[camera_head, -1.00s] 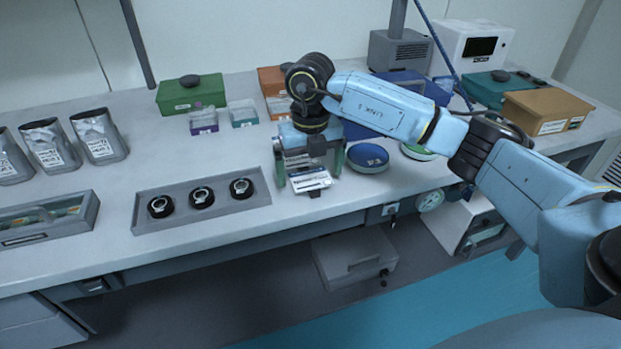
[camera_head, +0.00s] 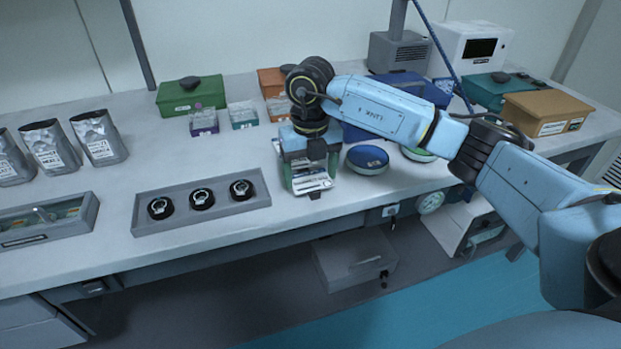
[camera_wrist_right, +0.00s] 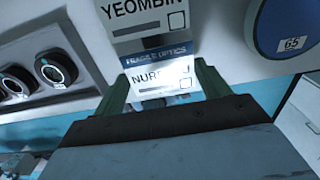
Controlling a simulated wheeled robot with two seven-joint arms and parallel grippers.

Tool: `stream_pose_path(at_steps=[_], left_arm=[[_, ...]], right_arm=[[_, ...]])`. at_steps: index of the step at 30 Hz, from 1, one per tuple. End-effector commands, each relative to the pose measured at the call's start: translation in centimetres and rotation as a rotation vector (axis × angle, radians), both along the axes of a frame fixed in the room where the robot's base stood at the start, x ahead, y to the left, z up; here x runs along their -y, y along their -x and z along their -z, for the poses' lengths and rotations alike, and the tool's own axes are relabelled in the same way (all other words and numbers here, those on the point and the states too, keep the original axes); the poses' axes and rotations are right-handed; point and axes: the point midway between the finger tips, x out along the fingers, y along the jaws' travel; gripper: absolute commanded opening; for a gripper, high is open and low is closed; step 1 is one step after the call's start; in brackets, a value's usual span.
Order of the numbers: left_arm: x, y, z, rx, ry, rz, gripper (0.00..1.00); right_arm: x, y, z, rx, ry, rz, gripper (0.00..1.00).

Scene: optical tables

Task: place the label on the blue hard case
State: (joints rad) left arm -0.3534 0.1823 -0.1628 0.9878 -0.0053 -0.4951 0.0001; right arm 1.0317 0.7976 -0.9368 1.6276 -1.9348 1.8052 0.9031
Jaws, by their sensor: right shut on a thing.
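My right gripper (camera_head: 310,182) points down near the front of the bench, its green fingers shut on a white label. In the right wrist view, the label (camera_wrist_right: 163,78) starting "NURE" sits between the fingertips (camera_wrist_right: 165,90). Just beyond it are a strip reading "FRAGILE OPTICS" (camera_wrist_right: 155,56) and another label (camera_wrist_right: 150,18) reading "YEOMBIN"; I cannot tell whether these are separate from the held one. The blue hard case (camera_head: 405,78) stands at the back right, partly hidden by my right arm. My left gripper is not in view.
A grey tray (camera_head: 150,221) with three black round mounts lies left of the gripper. Blue (camera_head: 367,160) and green round containers lie to its right. A green box (camera_head: 190,97), small open boxes, silver pouches (camera_head: 98,135) and a tan box (camera_head: 547,108) stand around the bench.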

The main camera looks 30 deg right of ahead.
Motion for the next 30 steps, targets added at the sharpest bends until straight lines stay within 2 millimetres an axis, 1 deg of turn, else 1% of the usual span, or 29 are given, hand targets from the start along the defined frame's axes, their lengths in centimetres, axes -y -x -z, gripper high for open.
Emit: stream_pose_path(at_steps=[4,7,15,19,24,28,30], left_arm=[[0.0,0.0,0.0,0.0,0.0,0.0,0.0],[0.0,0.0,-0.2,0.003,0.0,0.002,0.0],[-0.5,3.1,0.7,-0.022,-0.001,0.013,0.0],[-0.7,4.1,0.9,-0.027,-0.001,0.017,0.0],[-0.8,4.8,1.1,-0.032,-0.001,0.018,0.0],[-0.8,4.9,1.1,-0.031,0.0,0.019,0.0],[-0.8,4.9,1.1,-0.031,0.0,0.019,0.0]], right_arm=[[0.0,0.0,-0.3,0.001,-0.001,0.0,0.51],[0.0,-0.1,-1.5,0.004,-0.001,0.0,0.51],[0.0,-0.1,-7.2,0.004,-0.001,0.0,0.51],[0.0,-0.1,-9.2,0.003,0.0,0.0,0.51],[0.0,0.0,-10.5,0.0,0.0,0.0,0.51],[-0.1,0.0,-10.5,0.0,0.0,-0.016,0.51],[-0.2,0.0,-10.4,0.001,0.001,-0.058,0.51]])
